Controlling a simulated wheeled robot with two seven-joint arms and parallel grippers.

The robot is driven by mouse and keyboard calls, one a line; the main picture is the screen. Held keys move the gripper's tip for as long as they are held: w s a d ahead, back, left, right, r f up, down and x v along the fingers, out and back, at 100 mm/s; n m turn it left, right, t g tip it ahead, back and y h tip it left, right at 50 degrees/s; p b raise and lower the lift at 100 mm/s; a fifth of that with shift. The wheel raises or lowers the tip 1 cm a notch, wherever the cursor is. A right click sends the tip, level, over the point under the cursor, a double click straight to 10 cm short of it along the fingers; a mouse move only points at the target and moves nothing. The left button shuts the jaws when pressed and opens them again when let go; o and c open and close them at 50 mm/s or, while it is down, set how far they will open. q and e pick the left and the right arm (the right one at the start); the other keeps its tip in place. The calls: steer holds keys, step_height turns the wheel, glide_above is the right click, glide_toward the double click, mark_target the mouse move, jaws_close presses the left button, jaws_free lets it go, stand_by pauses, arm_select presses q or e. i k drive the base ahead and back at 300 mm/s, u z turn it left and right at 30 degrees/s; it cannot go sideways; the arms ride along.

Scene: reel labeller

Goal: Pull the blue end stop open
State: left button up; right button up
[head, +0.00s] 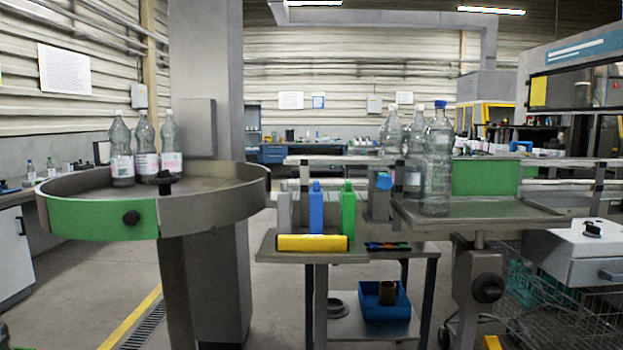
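A small blue piece (384,181) sits on a grey upright block (379,206) at the left end of the right-hand steel tray (500,218). Another blue part (521,146) shows above the green panel (486,178) behind that tray. I cannot tell for certain which of the two is the end stop, or whether it is open. A clear bottle with a blue cap (437,165) stands upright on the tray, with other clear bottles (391,135) behind it. Neither of my grippers is in view.
A round steel table (222,185) with a green front panel holds several labelled bottles (122,155) at left. Between the two stands, a small cart (280,256) carries blue and green bottles (317,210) and a yellow roller (312,243). A blue bin (372,308) sits below.

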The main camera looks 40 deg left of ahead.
mark_target(384, 182)
steer(key=u, duration=1.45)
steer(key=i, duration=0.2)
steer(key=z, duration=0.05)
